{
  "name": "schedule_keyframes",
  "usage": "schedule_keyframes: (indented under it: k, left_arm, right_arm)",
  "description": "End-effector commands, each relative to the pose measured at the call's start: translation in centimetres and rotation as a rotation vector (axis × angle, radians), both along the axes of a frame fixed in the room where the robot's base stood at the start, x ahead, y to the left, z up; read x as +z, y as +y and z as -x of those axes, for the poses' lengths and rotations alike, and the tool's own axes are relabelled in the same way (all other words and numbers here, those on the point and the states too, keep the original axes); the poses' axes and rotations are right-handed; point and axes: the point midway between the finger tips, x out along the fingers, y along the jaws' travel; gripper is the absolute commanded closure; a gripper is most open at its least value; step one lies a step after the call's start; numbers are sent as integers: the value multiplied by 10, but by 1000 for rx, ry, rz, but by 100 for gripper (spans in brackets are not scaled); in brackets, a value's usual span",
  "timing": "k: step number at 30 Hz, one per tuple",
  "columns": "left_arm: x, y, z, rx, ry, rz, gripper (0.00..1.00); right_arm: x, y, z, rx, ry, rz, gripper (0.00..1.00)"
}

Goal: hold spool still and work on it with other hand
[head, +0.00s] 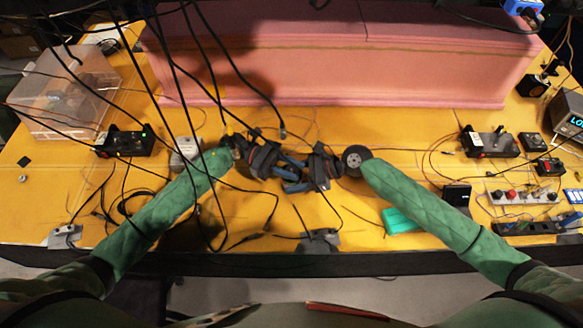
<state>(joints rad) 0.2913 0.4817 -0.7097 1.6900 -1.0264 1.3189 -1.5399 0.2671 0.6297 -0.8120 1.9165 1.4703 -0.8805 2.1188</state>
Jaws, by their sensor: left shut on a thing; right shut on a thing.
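My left gripper (291,164) comes in from the left and my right gripper (292,184) from the right. Their blue fingers meet close together above the middle of the yellow table (345,225). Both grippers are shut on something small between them. The fingers and dark gripper bodies largely hide it, and I cannot clearly make out the spool's shape or which part each gripper grips.
A pink foam block (340,70) spans the back. A clear box (65,95) stands at the left, with a black device (125,142) beside it. A teal block (400,221) lies near my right arm. Black cables hang over the left side. Instruments crowd the right.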

Motion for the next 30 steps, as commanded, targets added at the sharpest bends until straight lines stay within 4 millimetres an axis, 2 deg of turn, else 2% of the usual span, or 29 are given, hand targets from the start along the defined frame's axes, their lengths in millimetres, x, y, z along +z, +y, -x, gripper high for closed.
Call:
schedule_keyframes:
  k: [15, 16, 17, 26, 30]
  left_arm:
    - [-2, 1, 0, -21, 1, -2, 93]
    - [-2, 1, 0, -21, 1, -2, 68]
    - [-2, 1, 0, -21, 1, -2, 63]
    - [0, 0, 0, -21, 1, 0, 62]
    - [10, 0, 0, -21, 0, 0, 62]
  right_arm:
    - [1, 1, 0, 1, 0, -1, 55]
    - [1, 1, 0, 1, 0, -1, 55]
    - [1, 0, 0, 1, 0, -1, 55]
    - [0, 0, 0, 0, 0, -1, 55]
    - [0, 0, 0, 0, 0, -1, 55]
